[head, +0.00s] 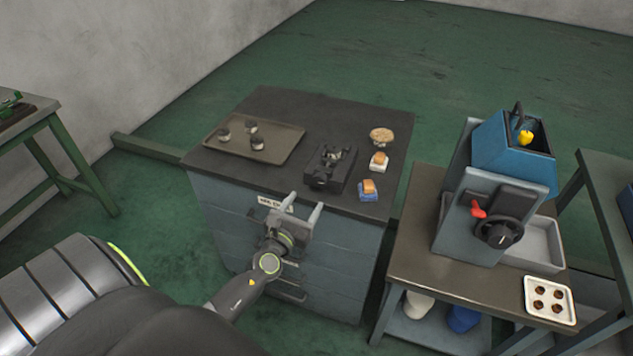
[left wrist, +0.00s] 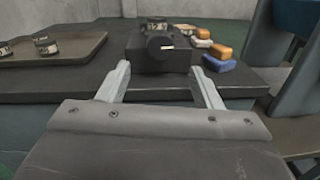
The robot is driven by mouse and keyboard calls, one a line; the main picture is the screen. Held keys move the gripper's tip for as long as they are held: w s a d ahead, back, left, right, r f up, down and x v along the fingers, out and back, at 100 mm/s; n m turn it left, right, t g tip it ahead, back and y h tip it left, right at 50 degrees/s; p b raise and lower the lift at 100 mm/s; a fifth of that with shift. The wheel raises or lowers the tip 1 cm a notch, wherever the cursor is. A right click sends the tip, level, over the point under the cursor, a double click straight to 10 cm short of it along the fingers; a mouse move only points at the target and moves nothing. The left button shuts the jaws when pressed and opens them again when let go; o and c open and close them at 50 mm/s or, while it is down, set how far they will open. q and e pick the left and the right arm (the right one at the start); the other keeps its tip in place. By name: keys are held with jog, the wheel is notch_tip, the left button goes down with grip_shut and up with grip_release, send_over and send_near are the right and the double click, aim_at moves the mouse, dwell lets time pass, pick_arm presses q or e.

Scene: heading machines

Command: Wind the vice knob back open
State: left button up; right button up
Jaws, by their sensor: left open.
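A dark vice (head: 330,167) sits near the front edge of the blue drawer cabinet's dark top. Its round black knob (head: 321,180) faces the front; in the left wrist view the knob (left wrist: 159,44) shows a short light mark across its face. My left gripper (head: 306,204) is open and empty in front of the cabinet's front edge, short of the knob and apart from it. In the left wrist view the two fingers (left wrist: 162,80) point at the vice, with the knob between and beyond them. My right gripper is not in view.
A brown tray (head: 225,146) with several small dark pieces lies left of the vice. A machine with a black handwheel (head: 498,231) stands on the bench to the right.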

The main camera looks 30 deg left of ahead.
aim_at(318, 183)
pick_arm(q)
jog(key=w, duration=0.2)
jog(key=w+a, duration=0.1)
jog(key=w, duration=0.5)
jog(key=shift+w+a, duration=0.1)
jog(key=shift+a, duration=0.1)
jog(key=shift+c, duration=0.5)
jog(key=c, duration=0.9)
jog(key=shift+f, duration=0.1)
